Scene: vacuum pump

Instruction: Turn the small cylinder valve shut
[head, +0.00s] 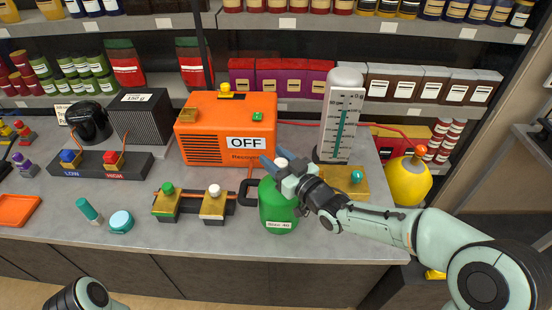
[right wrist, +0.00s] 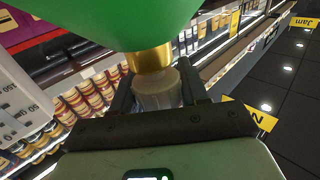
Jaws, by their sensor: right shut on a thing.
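The small green cylinder (head: 278,210) stands on the grey counter near its front edge, right of the middle in the head view. In the right wrist view the green cylinder (right wrist: 130,20) fills the top, with a brass neck (right wrist: 149,61) and a whitish valve knob (right wrist: 158,90) on it. My right gripper (head: 279,164) is at the top of the cylinder. Its two dark fingers (right wrist: 158,92) are on either side of the knob, shut on it. My left gripper is not in view; only a piece of my left arm shows at the bottom left.
An orange machine (head: 227,128) with an OFF sign stands behind the cylinder. A white gauge (head: 340,118) stands behind right, beside a brass block (head: 346,180). A yellow round vessel (head: 405,180) is further right. Two brass valves (head: 190,202) are left of the cylinder.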

